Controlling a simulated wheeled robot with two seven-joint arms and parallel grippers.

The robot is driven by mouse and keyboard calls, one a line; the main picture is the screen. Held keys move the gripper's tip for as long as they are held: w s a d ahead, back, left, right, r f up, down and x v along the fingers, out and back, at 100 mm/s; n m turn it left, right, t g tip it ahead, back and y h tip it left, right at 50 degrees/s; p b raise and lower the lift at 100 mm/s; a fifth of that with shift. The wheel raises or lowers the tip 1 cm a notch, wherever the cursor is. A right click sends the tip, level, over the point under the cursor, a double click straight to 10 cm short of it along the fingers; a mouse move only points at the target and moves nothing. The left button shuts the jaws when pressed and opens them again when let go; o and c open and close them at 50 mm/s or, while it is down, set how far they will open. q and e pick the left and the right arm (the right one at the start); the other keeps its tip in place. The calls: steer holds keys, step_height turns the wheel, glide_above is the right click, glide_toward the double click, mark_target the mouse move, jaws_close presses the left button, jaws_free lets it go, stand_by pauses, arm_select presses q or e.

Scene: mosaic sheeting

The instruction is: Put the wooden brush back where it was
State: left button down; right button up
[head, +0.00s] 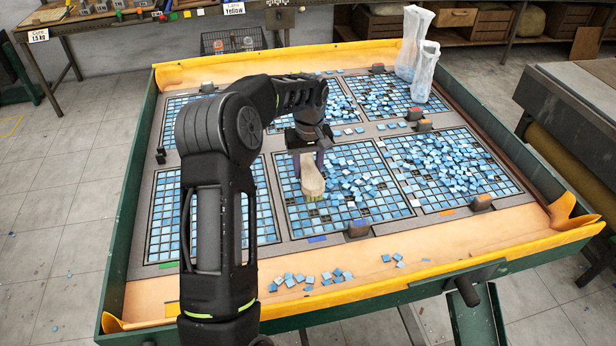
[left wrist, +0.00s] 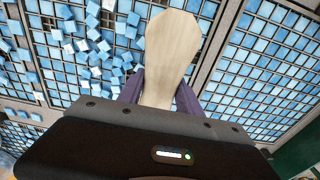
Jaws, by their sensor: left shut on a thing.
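The wooden brush (head: 312,174) has a pale wooden body and greenish-yellow bristles at its lower end. My left gripper (head: 307,157) is shut on the brush and holds it over the front middle mosaic panel. In the left wrist view the brush (left wrist: 168,58) sticks out between the two purple fingers of the gripper (left wrist: 160,90). I cannot tell whether the bristles touch the tiles. My right gripper is not in view.
Several grid panels with blue tiles (head: 455,165) fill the green-sided table. Loose tiles lie on the right panels and the orange front strip (head: 430,245). Two clear bags (head: 424,72) stand at the back right corner. Dark clamps (head: 357,229) sit along the panel edges.

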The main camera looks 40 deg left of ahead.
arm_select(q)
step_height(320, 180, down, 3)
steer(key=shift+p, duration=0.4)
steer(key=shift+f, duration=0.3)
steer(key=shift+f, duration=0.2)
steer(key=c, duration=0.8)
jaws_free()
steer(key=shift+r, duration=0.1)
